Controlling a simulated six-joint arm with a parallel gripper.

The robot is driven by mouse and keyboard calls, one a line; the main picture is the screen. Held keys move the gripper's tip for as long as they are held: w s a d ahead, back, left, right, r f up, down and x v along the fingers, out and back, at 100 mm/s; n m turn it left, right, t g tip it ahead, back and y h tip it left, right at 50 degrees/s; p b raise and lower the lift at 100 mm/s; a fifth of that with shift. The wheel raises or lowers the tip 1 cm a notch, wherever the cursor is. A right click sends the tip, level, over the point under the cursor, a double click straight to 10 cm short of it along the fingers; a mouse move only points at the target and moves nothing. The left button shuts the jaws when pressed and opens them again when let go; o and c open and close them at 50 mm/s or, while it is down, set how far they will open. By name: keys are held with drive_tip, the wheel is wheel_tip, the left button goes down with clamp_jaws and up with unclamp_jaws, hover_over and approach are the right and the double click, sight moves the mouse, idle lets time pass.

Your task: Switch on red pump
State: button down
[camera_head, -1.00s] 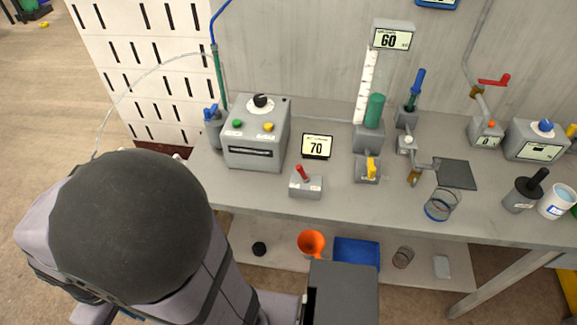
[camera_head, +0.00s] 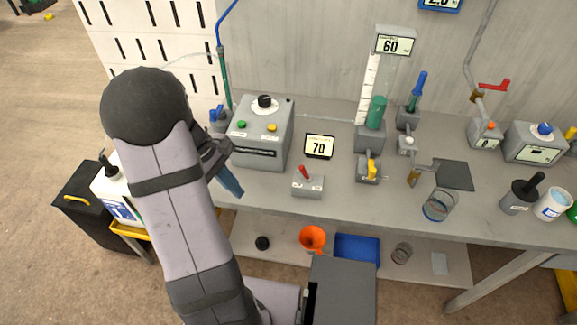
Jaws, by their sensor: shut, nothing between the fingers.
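A small grey switch box (camera_head: 308,187) with a red lever (camera_head: 304,172) stands near the front edge of the bench. The red lever leans up and to the left. I see no pump plainly marked red. My gripper (camera_head: 232,190) has blue fingers and is shut and empty. It hangs by the bench's front edge, left of the red-lever switch and apart from it, in front of the larger grey control box (camera_head: 262,135). That box has a black knob, a green button and a yellow button.
A display reading 70 (camera_head: 319,146) stands behind the red lever. A yellow-lever switch (camera_head: 369,170) is to its right, near a scaled column with a green cylinder (camera_head: 376,112). A glass beaker (camera_head: 438,205) stands farther right. An orange funnel (camera_head: 313,238) is on the lower shelf.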

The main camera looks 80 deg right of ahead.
sight(305, 173)
drive_tip(key=s+d+r+n+g+h, duration=0.1)
drive_tip(key=s+d+r+n+g, duration=0.2)
drive_tip(key=r+n, duration=0.4)
drive_tip(key=s+d+n, duration=0.1)
drive_tip(key=n, duration=0.3)
drive_tip(key=shift+d, duration=0.35)
drive_tip(key=shift+r+n, duration=0.1)
drive_tip(key=shift+n, duration=0.2)
drive_tip(key=shift+s, duration=0.15)
drive_tip(key=p+x, duration=0.2)
drive_tip(key=x, duration=0.7)
drive_tip(key=shift+s, duration=0.1)
drive_tip(key=shift+s+d+r+p, duration=0.2)
drive_tip(key=shift+s+d+p, duration=0.7)
drive_tip(key=shift+s, duration=0.25)
drive_tip(key=shift+s+d+r, duration=0.1)
drive_tip(key=shift+s+d, duration=0.25)
drive_tip(key=shift+s, duration=0.15)
